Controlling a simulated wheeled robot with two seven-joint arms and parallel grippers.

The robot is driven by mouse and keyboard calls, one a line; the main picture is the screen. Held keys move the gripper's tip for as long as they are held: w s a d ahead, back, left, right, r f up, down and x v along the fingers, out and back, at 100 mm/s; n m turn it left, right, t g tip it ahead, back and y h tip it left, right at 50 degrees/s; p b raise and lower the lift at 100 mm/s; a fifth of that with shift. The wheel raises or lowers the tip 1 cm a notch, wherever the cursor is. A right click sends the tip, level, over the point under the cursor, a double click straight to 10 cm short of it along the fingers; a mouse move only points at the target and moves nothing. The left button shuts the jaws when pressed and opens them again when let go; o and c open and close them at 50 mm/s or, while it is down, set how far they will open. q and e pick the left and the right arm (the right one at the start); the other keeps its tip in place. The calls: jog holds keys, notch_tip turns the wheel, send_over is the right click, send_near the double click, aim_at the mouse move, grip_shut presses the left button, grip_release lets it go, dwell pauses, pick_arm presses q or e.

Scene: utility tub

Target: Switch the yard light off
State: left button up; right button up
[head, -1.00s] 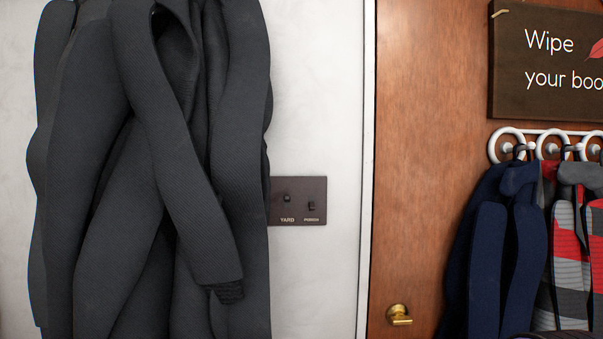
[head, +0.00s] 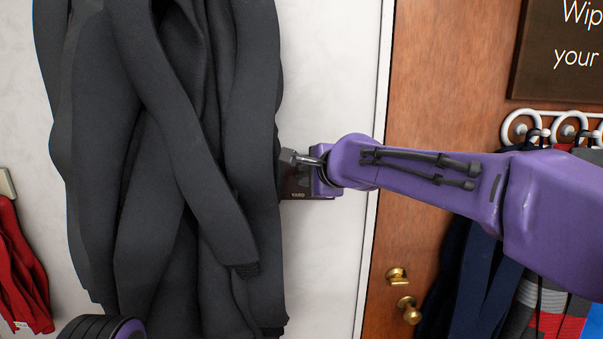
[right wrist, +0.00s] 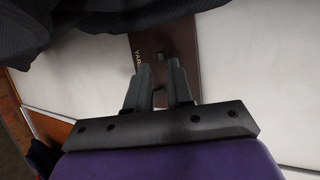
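The dark brown switch plate (head: 312,194) is on the white wall, right of the hanging dark coat. Its YARD label shows in the head view, but my right gripper (head: 291,157) covers most of the plate, including the switches. In the right wrist view the plate (right wrist: 183,45) lies just beyond my right gripper (right wrist: 159,68). Its two fingers are apart, with a gap between them. A small dark yard switch (right wrist: 160,56) shows near the fingertips, beside the partly hidden YARD label. Another small knob (right wrist: 158,87) shows in the gap. I cannot tell whether the fingers touch either one. My left gripper is out of view.
The large dark grey coat (head: 165,150) hangs close beside the plate, at my gripper's left. A wooden door (head: 440,90) with brass knobs (head: 407,308) is on the right, with hooks and clothes. Red clothing (head: 20,265) hangs at far left.

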aim_at(298, 177)
jog(key=p+x, duration=0.1)
jog(key=x, duration=0.2)
jog(key=shift+r, duration=0.15)
jog(key=shift+w+a+f, duration=0.15)
jog(key=shift+w+f, duration=0.1)
jog(key=shift+w, duration=0.05)
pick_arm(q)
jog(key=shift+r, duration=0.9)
